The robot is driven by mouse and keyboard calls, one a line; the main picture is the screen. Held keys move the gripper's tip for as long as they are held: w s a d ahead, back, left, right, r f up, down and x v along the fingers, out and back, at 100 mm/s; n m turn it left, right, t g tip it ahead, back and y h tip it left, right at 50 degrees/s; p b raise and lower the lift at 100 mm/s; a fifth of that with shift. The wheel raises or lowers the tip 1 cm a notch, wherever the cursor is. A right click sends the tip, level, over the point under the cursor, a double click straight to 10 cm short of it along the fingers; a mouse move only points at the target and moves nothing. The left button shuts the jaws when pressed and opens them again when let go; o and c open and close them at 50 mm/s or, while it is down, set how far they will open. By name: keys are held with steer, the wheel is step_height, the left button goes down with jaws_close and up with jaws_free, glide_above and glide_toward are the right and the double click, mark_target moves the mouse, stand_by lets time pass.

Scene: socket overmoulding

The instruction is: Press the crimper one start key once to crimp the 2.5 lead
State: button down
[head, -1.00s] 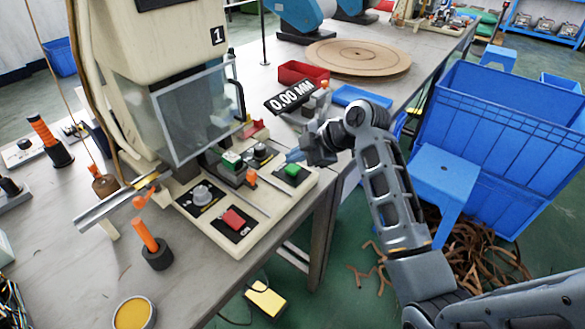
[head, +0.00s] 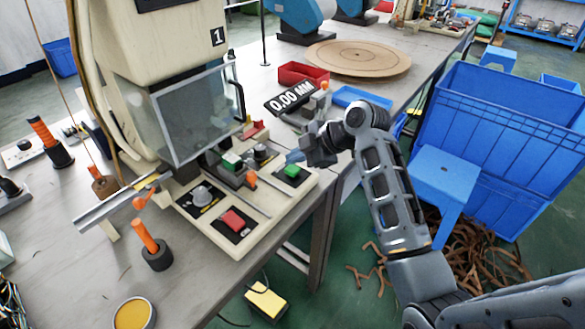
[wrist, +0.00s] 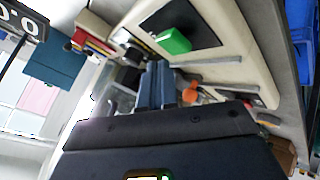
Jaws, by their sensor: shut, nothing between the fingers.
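The crimper one (head: 150,60), a cream machine marked "1" with a clear guard, stands on the bench. On its base front are a green key (head: 292,170) on a black plate at the right and a red key (head: 233,219) on a black plate nearer the front. My gripper (head: 293,157) is shut and empty, just behind and above the green key, apart from it. In the wrist view the green key (wrist: 174,41) lies beyond the shut fingertips (wrist: 160,72). I cannot make out the 2.5 lead.
A grey knob (head: 202,194) sits left of the keys. A display reading 0.00 MM (head: 290,95) and a red bin (head: 303,74) stand behind my gripper. An orange-handled tool (head: 147,238) stands at the base's left. Blue crates (head: 500,140) and a blue stool (head: 443,176) are at the right.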

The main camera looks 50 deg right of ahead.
mark_target(296, 170)
steer(key=shift+f, duration=0.1)
stand_by(0.6)
steer(key=shift+f, duration=0.3)
steer(key=shift+f+b, duration=0.6)
steer(key=shift+b, duration=0.05)
stand_by(0.7)
steer(key=shift+r, duration=0.1)
steer(key=shift+r+p, duration=0.75)
steer(key=shift+r, duration=0.25)
step_height(296, 170, up, 5)
steer(key=p, duration=0.4)
stand_by(0.9)
